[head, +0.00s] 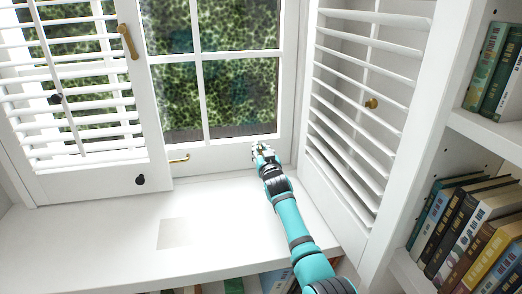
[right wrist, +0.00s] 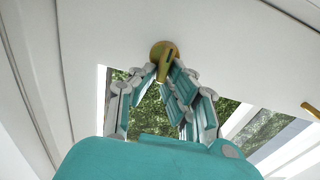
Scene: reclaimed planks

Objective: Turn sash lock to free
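The sash lock (right wrist: 164,62) shows in the right wrist view as a round brass base with a short brass lever, mounted on the white window frame. My right gripper (right wrist: 165,72) has its fingertips drawn together on both sides of the lever. They appear to touch it, though the exact contact is partly hidden. In the head view my right gripper (head: 261,148) reaches the lower right part of the window frame and covers the lock there. My left gripper is not in view.
A slatted shutter (head: 350,110) with a brass knob (head: 371,103) stands close to the right of my arm. Another shutter (head: 80,100) is at the left. A brass handle (head: 180,159) is on the lower rail. The white sill (head: 110,240) is clear. Bookshelves (head: 490,135) stand at the right.

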